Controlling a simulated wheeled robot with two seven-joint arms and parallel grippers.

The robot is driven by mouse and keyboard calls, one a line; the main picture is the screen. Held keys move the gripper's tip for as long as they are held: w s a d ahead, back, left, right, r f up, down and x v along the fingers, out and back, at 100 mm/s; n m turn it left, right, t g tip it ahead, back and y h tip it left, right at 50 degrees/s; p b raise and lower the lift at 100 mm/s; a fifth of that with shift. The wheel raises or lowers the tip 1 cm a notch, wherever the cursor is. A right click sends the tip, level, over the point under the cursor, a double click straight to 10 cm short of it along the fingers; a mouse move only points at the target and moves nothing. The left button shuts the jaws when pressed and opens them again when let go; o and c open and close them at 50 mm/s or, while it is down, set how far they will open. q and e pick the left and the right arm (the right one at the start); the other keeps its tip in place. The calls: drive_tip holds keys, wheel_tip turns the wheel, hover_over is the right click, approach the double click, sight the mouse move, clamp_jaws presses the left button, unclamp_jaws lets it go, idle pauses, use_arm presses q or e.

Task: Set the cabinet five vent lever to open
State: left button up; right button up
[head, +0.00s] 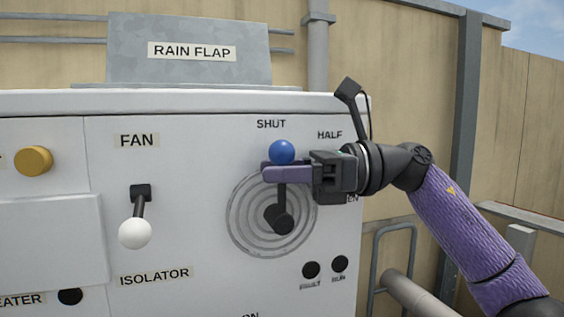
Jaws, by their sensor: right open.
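The vent lever (281,196) is a dark lever with a blue ball knob (282,152) on a round ringed vent plate (245,222) on the white cabinet front. It points straight up, towards the SHUT label (271,124). The HALF label (329,134) is to its upper right. A label further down on the right is mostly hidden by my right gripper; only "EN" shows. My right gripper (285,173) reaches in from the right, jaws open, its purple finger across the lever stem just under the knob. I cannot tell whether it touches. My left gripper is not in view.
A FAN isolator lever with a white knob (135,233) hangs down at left. A yellow knob (34,161) is further left. A RAIN FLAP plate (190,52) stands on top. Pipes and a rail (392,250) stand right of the cabinet.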

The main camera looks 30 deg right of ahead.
clamp_jaws()
drive_tip(key=shift+r, duration=0.1)
